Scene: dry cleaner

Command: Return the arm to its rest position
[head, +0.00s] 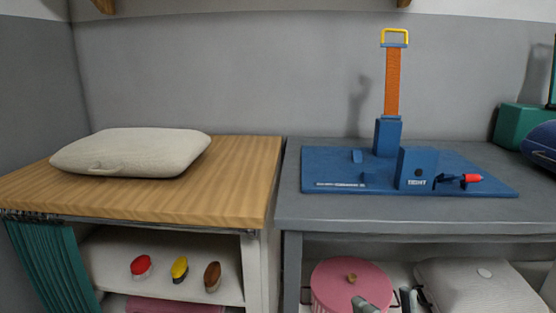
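The task names only an arm. My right gripper (385,302) shows at the bottom edge, right of centre, as two grey fingertips in front of the lower shelf. The fingertips stand apart with nothing seen between them. They overlap the right side of a pink lidded pot (336,280) in the picture. The rest of the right arm is below the frame. My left gripper is not in view.
A grey table (340,212) holds a blue fixture board (337,179) with an upright orange strap (392,82). A wooden table (235,190) holds a beige cushion (133,151). Several brushes and a pale case (476,288) lie below. A green box (515,121) stands right.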

